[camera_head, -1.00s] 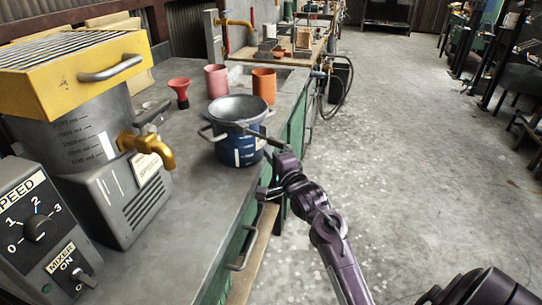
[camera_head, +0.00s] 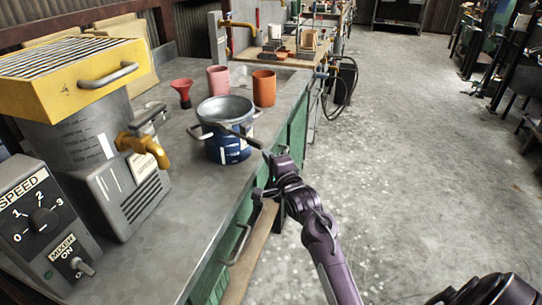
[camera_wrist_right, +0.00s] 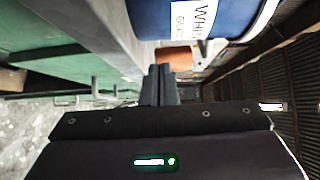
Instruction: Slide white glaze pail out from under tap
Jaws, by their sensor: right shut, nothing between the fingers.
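The white glaze pail (camera_head: 232,150) is blue with a grey rim and side handles. It stands upright on the bench, to the right of the mixer's brass tap (camera_head: 143,149) and clear of it. In the right wrist view the pail (camera_wrist_right: 175,20) shows at the top with part of its white label. My right gripper (camera_head: 236,133) comes from the bench's front side, its fingers crossing the pail's near right side below the rim. The fingers (camera_wrist_right: 160,72) are shut and empty. Whether they touch the pail I cannot tell. My left gripper is out of view.
The yellow-topped mixer (camera_head: 75,75) stands on the left of the bench.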

